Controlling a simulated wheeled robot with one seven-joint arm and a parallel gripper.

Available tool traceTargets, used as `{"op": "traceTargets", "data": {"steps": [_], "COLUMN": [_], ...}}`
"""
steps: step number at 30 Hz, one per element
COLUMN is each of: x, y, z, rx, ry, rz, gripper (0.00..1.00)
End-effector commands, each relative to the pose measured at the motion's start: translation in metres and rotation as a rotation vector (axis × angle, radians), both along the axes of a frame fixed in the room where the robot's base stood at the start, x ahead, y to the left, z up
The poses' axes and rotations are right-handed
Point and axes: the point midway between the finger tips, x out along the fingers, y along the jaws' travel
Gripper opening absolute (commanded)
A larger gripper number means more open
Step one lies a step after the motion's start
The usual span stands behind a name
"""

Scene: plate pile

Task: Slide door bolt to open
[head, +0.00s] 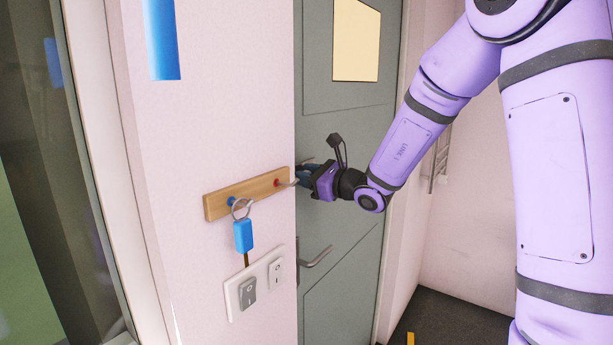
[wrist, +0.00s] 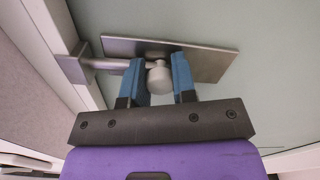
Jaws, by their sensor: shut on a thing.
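The door bolt shows in the wrist view as a metal backplate (wrist: 205,62) with a rod and a round grey knob (wrist: 159,78). The rod runs left from the knob to a bracket (wrist: 75,65) at the door frame. My gripper (wrist: 160,82) has its blue fingers on either side of the knob and is shut on it. In the head view my gripper (head: 300,175) is at the left edge of the grey-green door (head: 340,120), where the fingers and wall edge largely hide the bolt. The door is in its frame.
A wooden key rack (head: 216,206) with a blue-tagged key (head: 243,236) hangs on the wall just left of my gripper. Below are light switches (head: 248,293) and a door handle (head: 316,257). A wall-mounted metal rack (head: 438,165) is on the right.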

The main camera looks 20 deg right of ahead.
Motion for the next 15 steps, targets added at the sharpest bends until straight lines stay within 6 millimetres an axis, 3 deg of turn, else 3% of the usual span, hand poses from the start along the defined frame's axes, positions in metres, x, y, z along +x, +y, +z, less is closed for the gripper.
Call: {"op": "traceTargets", "data": {"steps": [8,15], "x": [0.022,0.023], "y": [-0.030,-0.033], "z": [0.000,0.000], "rx": [-0.001,-0.001], "ry": [-0.002,-0.001], "rz": [-0.003,-0.004], "gripper": [0.00,0.00]}}
